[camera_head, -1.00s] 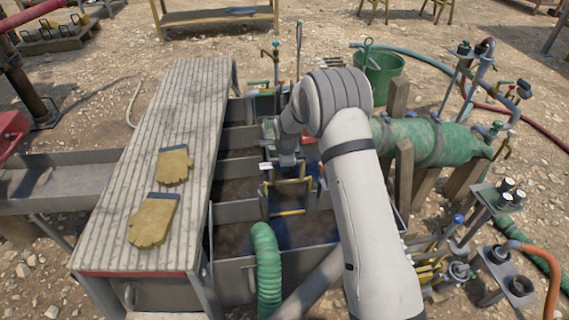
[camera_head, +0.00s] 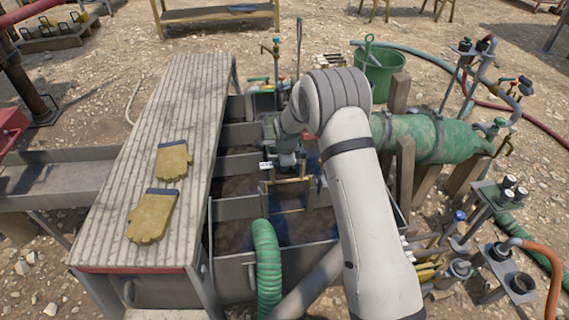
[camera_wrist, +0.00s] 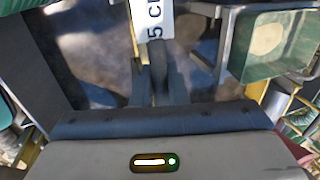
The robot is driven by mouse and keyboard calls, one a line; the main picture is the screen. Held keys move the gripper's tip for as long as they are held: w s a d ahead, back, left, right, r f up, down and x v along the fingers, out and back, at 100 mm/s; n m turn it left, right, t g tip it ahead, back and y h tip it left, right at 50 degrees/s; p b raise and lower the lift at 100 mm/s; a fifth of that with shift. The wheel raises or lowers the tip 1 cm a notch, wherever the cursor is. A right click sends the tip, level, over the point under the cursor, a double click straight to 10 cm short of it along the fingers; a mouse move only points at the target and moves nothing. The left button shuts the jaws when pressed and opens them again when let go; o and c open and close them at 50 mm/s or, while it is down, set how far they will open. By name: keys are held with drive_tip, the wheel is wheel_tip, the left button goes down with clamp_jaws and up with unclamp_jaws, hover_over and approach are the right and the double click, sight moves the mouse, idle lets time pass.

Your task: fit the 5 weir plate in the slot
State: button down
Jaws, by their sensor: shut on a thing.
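My gripper (camera_wrist: 160,92) is shut on the dark grip (camera_wrist: 158,62) of the 5 weir plate. A white label (camera_wrist: 153,20) reading "5 C…" shows just beyond the fingers in the wrist view; its end is cut off at the top edge. Most of the plate is hidden. In the head view my gripper (camera_head: 287,160) points down over the open mud tank (camera_head: 232,208), right of the grey ribbed walkway. The slot cannot be made out clearly, and I cannot tell whether the plate touches it.
Yellow bars (camera_head: 290,181) cross the tank close by my gripper. A green hose (camera_head: 266,262) enters the tank at the front. Two gloves (camera_head: 173,160) lie on the walkway (camera_head: 190,110). A clear greenish box (camera_wrist: 272,45) is close right in the wrist view.

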drive_tip(key=shift+f+b, duration=0.45)
drive_tip(key=shift+f, duration=0.15)
drive_tip(key=c, duration=1.3)
unclamp_jaws()
drive_tip(key=shift+c, duration=0.2)
drive_tip(key=p+v, duration=0.1)
drive_tip(key=v, duration=0.6)
drive_tip(key=shift+r+p, duration=0.35)
drive_tip(key=shift+r, duration=0.05)
drive_tip(key=shift+s, duration=0.1)
